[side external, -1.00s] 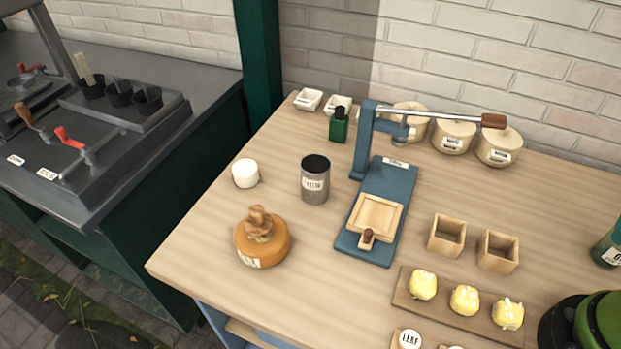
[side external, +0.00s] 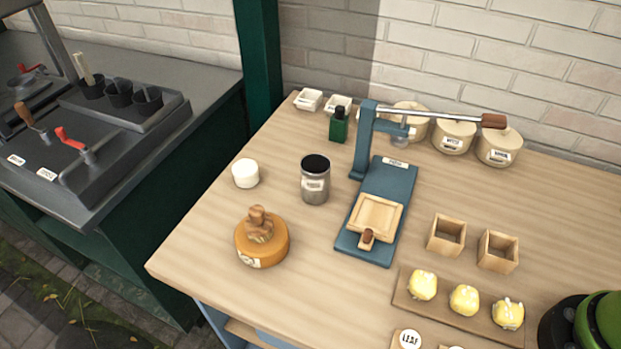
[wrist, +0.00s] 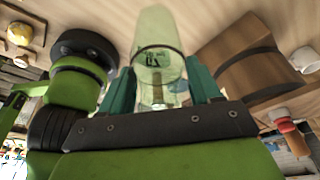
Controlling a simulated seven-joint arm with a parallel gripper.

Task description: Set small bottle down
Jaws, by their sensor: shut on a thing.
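A pale green see-through bottle (wrist: 158,35) with a dark band and printed label is between the teal fingers of my gripper (wrist: 160,82) in the wrist view. The fingers are shut on it, one on each side. I cannot tell whether its base touches any surface. In the side view the held bottle and my gripper are out of frame; only my green and black arm shows at the lower right corner. A different, small dark green bottle (side external: 338,125) stands at the back of the wooden table (side external: 290,310).
A blue press (side external: 380,215), metal canister (side external: 315,180), round orange-brown pot (side external: 262,240) and white cup (side external: 245,173) stand on the table. Two wooden boxes (side external: 446,234) and a board with yellow lumps (side external: 464,299) are at right. A brown block (wrist: 235,62) is beside the held bottle.

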